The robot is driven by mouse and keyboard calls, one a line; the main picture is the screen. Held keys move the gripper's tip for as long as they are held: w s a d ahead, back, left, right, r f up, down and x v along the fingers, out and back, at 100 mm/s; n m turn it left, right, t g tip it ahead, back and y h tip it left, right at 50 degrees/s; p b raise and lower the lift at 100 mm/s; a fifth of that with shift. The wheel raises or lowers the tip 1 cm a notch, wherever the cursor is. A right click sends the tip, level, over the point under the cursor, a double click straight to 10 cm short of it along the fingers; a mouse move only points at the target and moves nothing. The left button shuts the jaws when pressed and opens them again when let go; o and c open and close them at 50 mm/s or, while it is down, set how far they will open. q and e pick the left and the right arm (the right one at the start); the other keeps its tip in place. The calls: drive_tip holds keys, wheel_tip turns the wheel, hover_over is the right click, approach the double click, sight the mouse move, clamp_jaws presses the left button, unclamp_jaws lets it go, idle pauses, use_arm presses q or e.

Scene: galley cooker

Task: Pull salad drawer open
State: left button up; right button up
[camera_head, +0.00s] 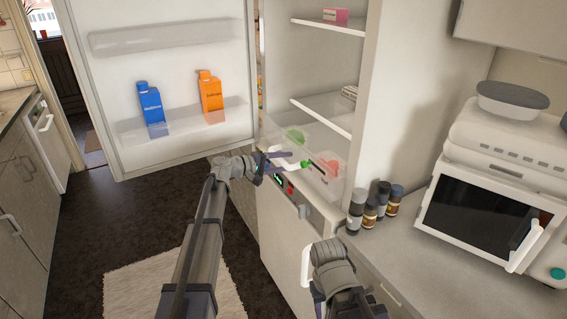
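The salad drawer (335,152) is a clear bin at the bottom of the open fridge, below the lower shelf. Green and red items show through it. My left gripper (287,161) is at the front left of the drawer, close to its front edge. Its fingers overlap the drawer front in this view. I cannot tell whether they touch it or whether they are shut on it. My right arm (333,268) shows low in the picture, in front of the lower cabinet door. Its fingers cannot be made out.
The fridge door (165,75) stands open at the left, with a blue carton (151,108) and an orange carton (210,97) on its shelf. Several jars (370,207) and a microwave (480,215) stand on the right counter. A pale rug (130,285) lies on the floor.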

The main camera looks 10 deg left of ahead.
use_arm(q)
drive_tip(key=p+v, duration=0.1)
drive_tip(key=v, duration=0.6)
drive_tip(key=shift+s+a+p, duration=0.2)
drive_tip(key=shift+a+p, duration=0.1)
drive_tip(key=s+d+f+m+g+y+p, duration=0.1)
drive_tip(key=s+d+f+m+g+y, duration=0.2)
drive_tip(key=s+d, duration=0.45)
drive_tip(key=s+d+f+m+g+y+p, duration=0.1)
drive_tip(key=s+d+f+m+g, duration=0.1)
drive_tip(key=s+d+f+g, duration=0.5)
drive_tip(key=s+a+f+m+y+p, duration=0.1)
drive_tip(key=s+m+y, duration=0.2)
drive_tip(key=s, duration=0.8)
drive_tip(key=s+a+f+m+y+p, duration=0.1)
drive_tip(key=s+a+m+y, duration=0.1)
drive_tip(key=s+y, duration=0.5)
drive_tip(key=s+m, duration=0.1)
drive_tip(key=s, duration=0.3)
drive_tip(key=shift+s+a+f+p, duration=0.25)
drive_tip(key=shift+s+a+p, duration=0.1)
